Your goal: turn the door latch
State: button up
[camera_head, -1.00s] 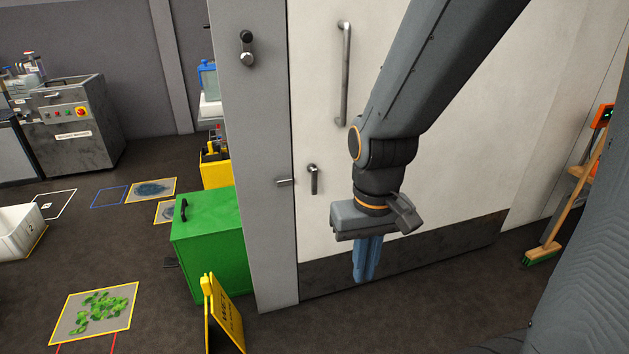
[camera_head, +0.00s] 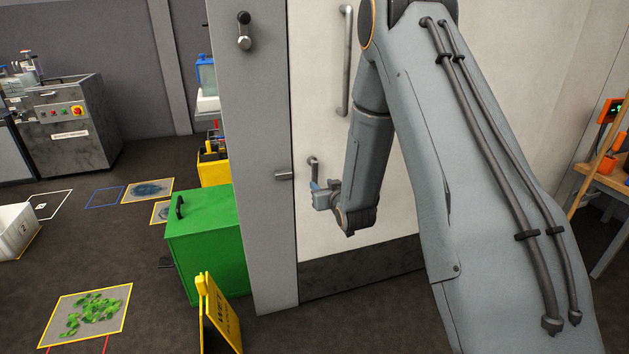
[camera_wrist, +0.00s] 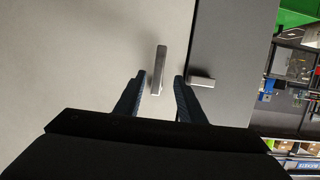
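The door (camera_head: 325,220) is a pale panel with a dark band along its bottom. Its latch, a short metal lever (camera_wrist: 160,68), shows in the wrist view, and its upper end (camera_head: 313,160) shows in the head view above my gripper. My gripper (camera_head: 316,187) is at the latch, in front of the door. In the wrist view the two dark fingers (camera_wrist: 158,88) are apart, with the lower end of the lever between them. I cannot tell whether either finger touches it. In the head view my gripper hides the lever's lower part.
A small metal catch (camera_head: 284,175) sits on the grey frame (camera_head: 262,130) left of the latch. A long vertical handle (camera_head: 346,60) is higher on the door. A green cabinet (camera_head: 208,245) and a yellow wet-floor sign (camera_head: 218,312) stand left. An orange-topped wooden stand is at right.

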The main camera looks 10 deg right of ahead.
aim_at(315, 176)
jog(key=shift+w+a+f+t+b, duration=0.1)
jog(key=shift+w+f+t, duration=0.3)
jog(key=shift+w, duration=1.2)
jog(key=shift+w+a+f+t+b, duration=0.15)
jog(key=shift+w+t, duration=0.5)
jog(key=shift+w, duration=1)
jog(key=shift+w+d+f+t+b, duration=0.15)
jog(key=shift+w+t, duration=0.4)
jog(key=shift+w, duration=1.05)
jog(key=shift+a, duration=0.1)
grip_shut()
